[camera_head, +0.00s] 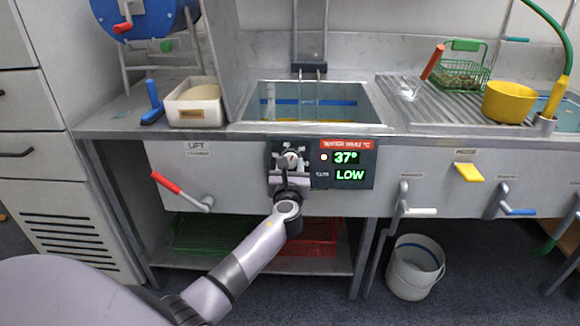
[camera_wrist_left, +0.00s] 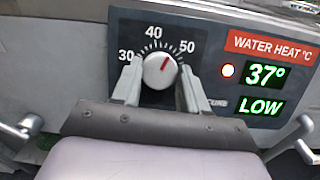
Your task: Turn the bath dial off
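The bath dial (camera_head: 291,159) is a round pale knob on the dark control panel (camera_head: 357,178) at the front of the sink bench. In the left wrist view the dial (camera_wrist_left: 160,70) has a red pointer aimed up and right, between the 40 and 50 marks. The display (camera_wrist_left: 264,90) reads 37° and LOW. My left gripper (camera_head: 290,168) is at the dial; in the wrist view its fingers (camera_wrist_left: 160,82) stand spread, one on each side of the knob. They look open; whether they touch it is unclear. My right gripper is out of view.
The water bath (camera_head: 375,112) lies above the panel. A red-handled lift lever (camera_head: 168,184) is to the left, and a white-handled lever (camera_head: 420,212) to the right. A white bucket (camera_head: 414,268) stands on the floor. A yellow bowl (camera_head: 509,101) sits on the drainboard.

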